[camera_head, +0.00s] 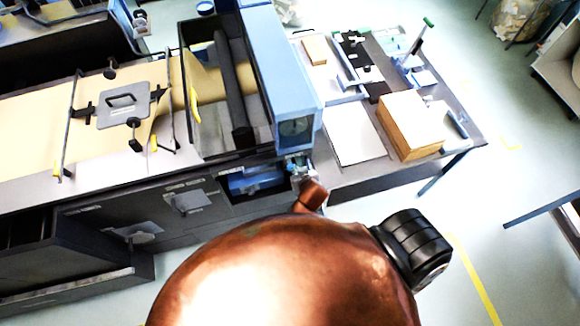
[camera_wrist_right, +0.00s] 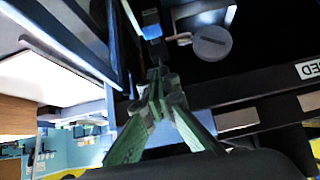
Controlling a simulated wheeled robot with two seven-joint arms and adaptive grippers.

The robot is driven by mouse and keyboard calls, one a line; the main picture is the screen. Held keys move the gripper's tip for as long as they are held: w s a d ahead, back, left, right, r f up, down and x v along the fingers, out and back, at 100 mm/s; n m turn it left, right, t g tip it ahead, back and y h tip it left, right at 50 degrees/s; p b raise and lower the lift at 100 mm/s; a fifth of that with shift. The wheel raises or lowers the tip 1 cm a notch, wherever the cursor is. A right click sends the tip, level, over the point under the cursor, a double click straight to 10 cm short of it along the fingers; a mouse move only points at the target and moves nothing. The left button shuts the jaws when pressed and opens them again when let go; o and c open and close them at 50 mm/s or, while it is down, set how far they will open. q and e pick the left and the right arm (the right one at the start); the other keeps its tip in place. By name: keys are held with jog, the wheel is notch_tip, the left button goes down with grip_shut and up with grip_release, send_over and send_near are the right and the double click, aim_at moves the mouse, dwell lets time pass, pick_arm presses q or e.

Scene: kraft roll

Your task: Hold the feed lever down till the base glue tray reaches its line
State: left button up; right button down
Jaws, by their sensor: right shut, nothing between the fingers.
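My right gripper (camera_wrist_right: 158,82) has its green fingers closed together with nothing between them. Its tips are near a dark machine front with a round grey knob (camera_wrist_right: 212,42) and a partly cut-off label ending in "ED" (camera_wrist_right: 307,70). I cannot tell whether the knob belongs to the feed lever, or whether the tips touch anything. In the head view the right gripper (camera_head: 301,172) is small, beside the machine's end, largely behind my copper arm. A blue part (camera_head: 256,181) shows in a recess; it may be the base glue tray. No fill line is readable. My left gripper is out of view.
The long machine (camera_head: 150,205) carries kraft paper (camera_head: 40,120) and a grey handled plate (camera_head: 123,106). A side table (camera_head: 462,125) to the right holds a cardboard stack (camera_head: 408,125) and white sheets (camera_head: 352,133). Open floor lies at the lower right.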

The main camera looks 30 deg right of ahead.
send_near(289, 166)
jog(key=w+d+r, duration=0.1)
jog(key=w, duration=0.2)
jog(key=f, duration=0.2)
jog(key=w+f, duration=0.1)
jog(key=f, duration=0.1)
jog(key=shift+d+f, duration=0.15)
jog(key=shift+f, duration=0.2)
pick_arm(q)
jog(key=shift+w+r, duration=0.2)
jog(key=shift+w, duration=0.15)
pick_arm(e)
jog(key=shift+f, duration=0.15)
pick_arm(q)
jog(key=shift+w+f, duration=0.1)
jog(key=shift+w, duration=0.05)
